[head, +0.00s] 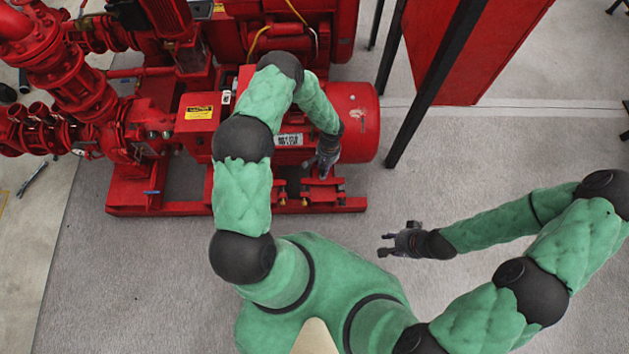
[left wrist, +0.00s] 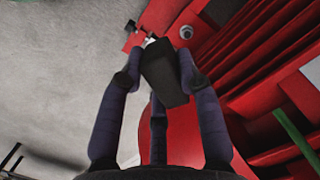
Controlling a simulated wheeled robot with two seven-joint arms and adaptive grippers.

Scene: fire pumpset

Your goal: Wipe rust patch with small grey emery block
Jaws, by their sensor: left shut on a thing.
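My left gripper (head: 325,166) is at the front of the red pumpset, just left of the red motor cylinder (head: 352,138) and above the base rail. In the left wrist view its fingers (left wrist: 158,72) are shut on a small dark grey block (left wrist: 166,78), with red metal behind it. The block cannot be made out in the head view. I cannot make out a rust patch for certain; a small pale mark (head: 361,113) shows on the motor cylinder. My right gripper (head: 382,246) is open and empty, above bare floor to the right of the pumpset.
Red pipes and valves (head: 75,85) fill the left of the pumpset. Its red base frame (head: 190,208) runs along the floor. A red panel on dark legs (head: 440,70) stands behind to the right. Grey floor (head: 520,130) at the right is clear.

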